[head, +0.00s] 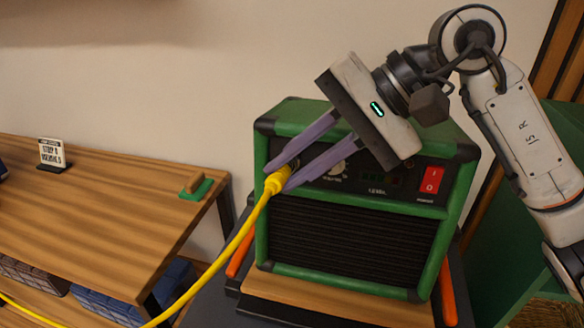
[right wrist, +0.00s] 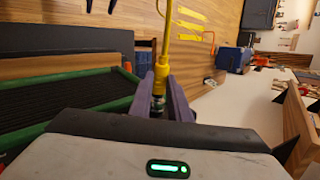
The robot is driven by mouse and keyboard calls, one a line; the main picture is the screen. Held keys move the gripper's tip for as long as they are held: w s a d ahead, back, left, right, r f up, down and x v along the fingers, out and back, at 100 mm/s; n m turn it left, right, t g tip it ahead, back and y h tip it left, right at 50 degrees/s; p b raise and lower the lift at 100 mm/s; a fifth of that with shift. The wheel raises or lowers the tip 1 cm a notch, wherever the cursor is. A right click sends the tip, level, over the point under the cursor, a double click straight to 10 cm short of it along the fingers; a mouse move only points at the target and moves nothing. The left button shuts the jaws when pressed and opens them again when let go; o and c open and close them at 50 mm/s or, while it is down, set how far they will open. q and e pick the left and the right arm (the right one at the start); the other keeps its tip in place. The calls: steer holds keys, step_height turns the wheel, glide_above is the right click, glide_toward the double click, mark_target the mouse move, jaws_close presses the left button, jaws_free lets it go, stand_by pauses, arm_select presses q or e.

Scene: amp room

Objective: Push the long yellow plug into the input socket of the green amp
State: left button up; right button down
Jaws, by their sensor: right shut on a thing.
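The green amp (head: 350,278) stands on a wooden board, with its black control panel and grille facing me. The yellow plug (head: 277,182) is at the left end of the panel, with its yellow cable hanging down to the lower left. My right gripper (head: 278,176) is shut on the plug, its purple fingers on either side. In the right wrist view, the plug (right wrist: 161,72) shows between the fingertips, with a dark metal part between the fingers. The input socket is hidden behind the fingers and plug, so I cannot tell how the plug sits to it. My left gripper is out of view.
A red power switch (head: 431,180) is at the panel's right end. A wooden bench (head: 100,215) stands at the left, with a small sign (head: 51,152) and a green block (head: 196,188) on it. Orange bars (head: 447,292) flank the amp's base.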

steer(key=shift+w+d, duration=0.1)
steer(key=shift+w, duration=0.15)
stand_by(0.6)
steer(key=c, duration=1.6)
jaws_free()
